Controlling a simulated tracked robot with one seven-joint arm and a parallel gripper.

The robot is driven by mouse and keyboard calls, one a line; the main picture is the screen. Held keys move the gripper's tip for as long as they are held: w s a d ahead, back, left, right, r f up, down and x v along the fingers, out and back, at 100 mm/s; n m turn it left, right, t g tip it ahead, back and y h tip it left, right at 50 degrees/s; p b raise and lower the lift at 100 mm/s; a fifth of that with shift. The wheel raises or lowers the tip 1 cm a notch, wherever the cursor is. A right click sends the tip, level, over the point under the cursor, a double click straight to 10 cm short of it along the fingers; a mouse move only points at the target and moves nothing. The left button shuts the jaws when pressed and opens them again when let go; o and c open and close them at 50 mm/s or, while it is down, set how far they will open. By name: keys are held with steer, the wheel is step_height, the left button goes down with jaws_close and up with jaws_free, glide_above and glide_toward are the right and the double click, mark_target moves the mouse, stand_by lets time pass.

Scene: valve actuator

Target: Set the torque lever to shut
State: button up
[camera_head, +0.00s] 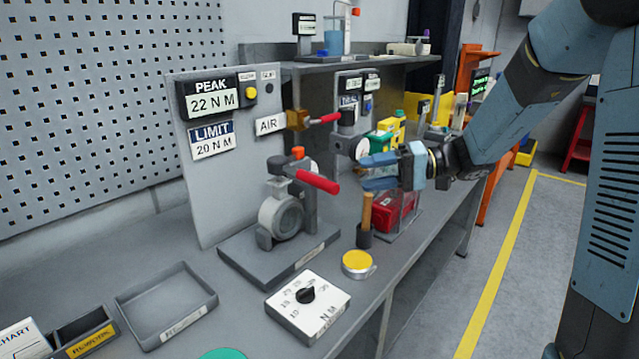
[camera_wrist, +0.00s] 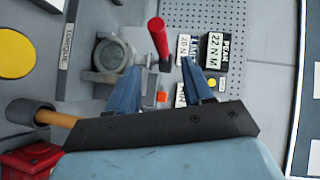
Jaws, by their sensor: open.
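The torque lever (camera_head: 318,182) has a red handle. It sits on the grey valve (camera_head: 283,212), which stands on a dark base plate. The handle points to the right and towards the front in the head view. The lever also shows in the wrist view (camera_wrist: 158,38), beyond and between my fingertips. A TORQUE label (camera_wrist: 66,45) is on the base there. My gripper (camera_head: 366,172) is open and empty, to the right of the handle's end and apart from it. Its blue fingers also show in the wrist view (camera_wrist: 160,72).
A second red-handled lever (camera_head: 328,118) is by the AIR label above. The panel behind has a PEAK 22 N M display (camera_head: 212,98) and a LIMIT 20 N M sign (camera_head: 212,140). A wooden-handled tool (camera_head: 366,212) stands upright below my gripper. A yellow-topped tin (camera_head: 357,262) is in front.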

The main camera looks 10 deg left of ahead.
mark_target(319, 184)
steer(key=x, duration=1.2)
steer(key=shift+d, duration=0.1)
steer(key=shift+c, duration=0.2)
steer(key=shift+f, duration=0.1)
jaws_close()
